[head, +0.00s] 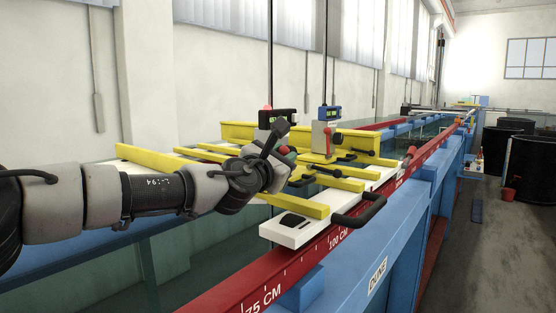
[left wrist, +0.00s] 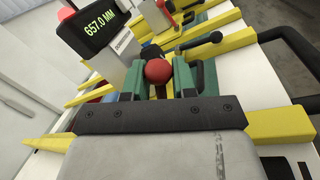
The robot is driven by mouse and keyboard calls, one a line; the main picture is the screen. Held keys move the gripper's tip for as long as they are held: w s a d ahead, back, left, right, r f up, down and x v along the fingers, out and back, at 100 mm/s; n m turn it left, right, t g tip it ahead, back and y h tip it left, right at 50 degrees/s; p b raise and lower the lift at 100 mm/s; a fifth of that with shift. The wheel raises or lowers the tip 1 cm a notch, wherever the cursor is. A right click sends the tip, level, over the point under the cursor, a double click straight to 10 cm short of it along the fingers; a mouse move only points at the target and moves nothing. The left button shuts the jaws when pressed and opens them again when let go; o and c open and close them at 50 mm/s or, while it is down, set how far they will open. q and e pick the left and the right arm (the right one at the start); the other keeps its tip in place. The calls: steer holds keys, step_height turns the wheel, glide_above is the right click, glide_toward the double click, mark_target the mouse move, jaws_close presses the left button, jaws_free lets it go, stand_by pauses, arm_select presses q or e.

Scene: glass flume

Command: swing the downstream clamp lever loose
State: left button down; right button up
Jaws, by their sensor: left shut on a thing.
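My left gripper (head: 288,152) reaches in from the left over the carriage on the flume. In the left wrist view its green fingers (left wrist: 160,80) are shut around a red ball knob (left wrist: 158,71). I cannot tell which lever is the downstream one. My right gripper is not in view.
A gauge display reading 657.0 MM (left wrist: 103,30) stands close to the fingers. A second gauge (head: 326,132) stands farther along. Yellow bars (head: 292,205), a white plate (head: 293,232) and a black handle (head: 362,211) surround the spot. The red rail (head: 300,268) runs along the near side.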

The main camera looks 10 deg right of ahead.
arm_select(q)
steer(key=shift+s+d+f+m, duration=0.1)
steer(key=shift+d+m, duration=0.05)
steer(key=shift+m, duration=0.25)
steer(key=c, duration=0.9)
jaws_free()
steer(key=shift+s, duration=0.1)
steer(key=shift+s+b, duration=0.1)
steer(key=shift+b, duration=0.25)
steer(key=shift+b+v, duration=2.7)
steer(key=shift+v, duration=2.65)
